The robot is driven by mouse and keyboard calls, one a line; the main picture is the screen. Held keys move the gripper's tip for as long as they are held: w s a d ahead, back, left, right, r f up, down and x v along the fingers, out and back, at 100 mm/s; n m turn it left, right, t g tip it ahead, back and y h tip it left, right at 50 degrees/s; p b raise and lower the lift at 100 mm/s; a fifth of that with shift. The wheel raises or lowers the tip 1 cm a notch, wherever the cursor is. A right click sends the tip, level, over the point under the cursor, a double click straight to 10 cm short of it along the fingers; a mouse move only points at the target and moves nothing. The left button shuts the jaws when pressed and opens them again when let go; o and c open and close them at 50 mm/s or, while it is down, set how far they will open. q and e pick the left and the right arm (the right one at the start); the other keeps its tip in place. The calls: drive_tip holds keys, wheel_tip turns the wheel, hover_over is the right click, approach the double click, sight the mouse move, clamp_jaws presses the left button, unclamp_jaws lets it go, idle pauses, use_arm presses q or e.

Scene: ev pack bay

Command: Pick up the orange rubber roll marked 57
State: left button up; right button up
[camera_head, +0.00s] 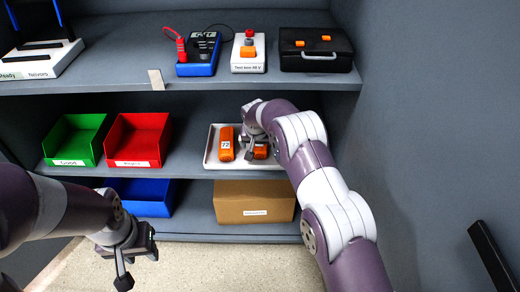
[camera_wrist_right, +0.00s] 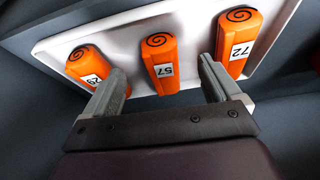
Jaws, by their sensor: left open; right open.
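The orange rubber roll marked 57 (camera_wrist_right: 160,72) lies in the middle of a row of three on a white tray (camera_wrist_right: 190,25) in the right wrist view. My right gripper (camera_wrist_right: 163,85) is open, with one finger on each side of this roll and nothing clamped. The roll marked 72 (camera_wrist_right: 237,42) is to its right there and also shows in the head view (camera_head: 226,143). Another numbered roll (camera_wrist_right: 88,65) is to its left, partly behind a finger. In the head view my right gripper (camera_head: 250,153) partly covers the tray (camera_head: 212,158). My left gripper (camera_head: 138,266) is open and empty.
The tray stands on the middle shelf beside a red bin (camera_head: 150,125) and a green bin (camera_head: 72,135). The upper shelf (camera_head: 120,82) overhangs it. A cardboard box (camera_head: 253,208) and a blue bin (camera_head: 148,207) are below. The grey side wall (camera_head: 395,130) is close to my right arm.

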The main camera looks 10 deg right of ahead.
sight(259, 151)
drive_tip(key=shift+w+d+f, duration=0.15)
drive_tip(key=shift+d+f, duration=0.05)
drive_tip(key=shift+f, duration=0.3)
drive_tip(key=shift+w+d+f, duration=0.15)
drive_tip(key=shift+f, duration=0.3)
drive_tip(key=b+x, duration=0.1)
drive_tip(key=x, duration=0.1)
drive_tip(key=b+x, duration=0.1)
drive_tip(key=x, duration=0.2)
drive_tip(key=shift+a+f+b, duration=0.15)
drive_tip(key=shift+a+b, duration=0.05)
drive_tip(key=shift+b, duration=0.15)
drive_tip(key=shift+w+f, duration=0.15)
drive_tip(key=shift+f, duration=0.1)
drive_tip(key=shift+r, duration=0.15)
drive_tip(key=c, duration=1.3)
